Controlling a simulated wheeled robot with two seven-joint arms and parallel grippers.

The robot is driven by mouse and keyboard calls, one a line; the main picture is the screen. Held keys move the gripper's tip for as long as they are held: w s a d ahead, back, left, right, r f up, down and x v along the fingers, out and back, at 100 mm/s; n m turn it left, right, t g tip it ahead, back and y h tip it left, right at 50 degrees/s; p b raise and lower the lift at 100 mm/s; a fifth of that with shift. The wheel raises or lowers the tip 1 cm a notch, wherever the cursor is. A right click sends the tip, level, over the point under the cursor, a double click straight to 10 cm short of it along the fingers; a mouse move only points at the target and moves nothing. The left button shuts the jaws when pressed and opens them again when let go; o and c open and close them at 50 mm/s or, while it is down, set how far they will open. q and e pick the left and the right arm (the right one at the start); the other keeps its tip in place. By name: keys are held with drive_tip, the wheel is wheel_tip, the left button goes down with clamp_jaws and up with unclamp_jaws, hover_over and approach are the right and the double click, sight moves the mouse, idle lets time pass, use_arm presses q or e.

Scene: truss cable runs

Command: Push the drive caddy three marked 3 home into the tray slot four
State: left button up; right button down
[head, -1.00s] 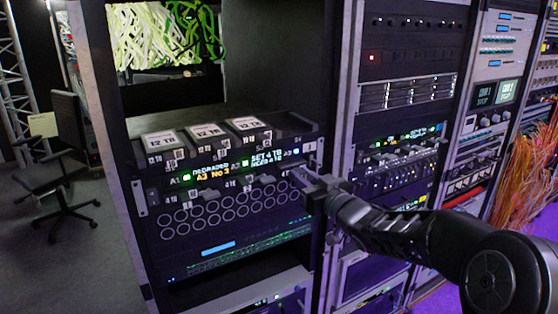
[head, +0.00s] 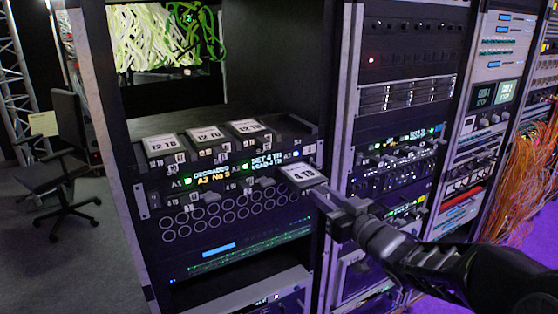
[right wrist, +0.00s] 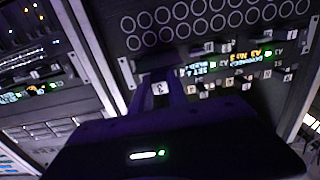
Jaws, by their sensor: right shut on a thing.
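My right gripper (head: 330,197) is shut on a drive caddy (head: 300,173) with a white "4 TB" label on top. The caddy sticks out from the right end of the row of bays in the drive tray (head: 142,200); its far end is by the bay opening, and how much is inside cannot be told. In the right wrist view the fingers (right wrist: 178,98) reach the caddy, and a white tag marked 3 (right wrist: 159,88) shows between them. The slot's inside is hidden. My left gripper is not in view.
Three drives labelled 12 TB (head: 205,134) sit on the shelf above the bays. Lit displays (head: 210,174) show between shelf and bays. A rack post (head: 340,130) stands just right of the tray, close to my gripper. Orange cables (head: 520,200) hang far right.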

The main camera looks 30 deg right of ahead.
drive_tip(key=shift+s, duration=0.4)
drive_tip(key=shift+s+r+p, duration=0.2)
drive_tip(key=shift+s+p, duration=0.3)
drive_tip(key=shift+s, duration=0.8)
drive_tip(key=shift+s+f, duration=0.1)
drive_tip(key=shift+s, duration=0.6)
drive_tip(key=shift+w+a+f, duration=0.1)
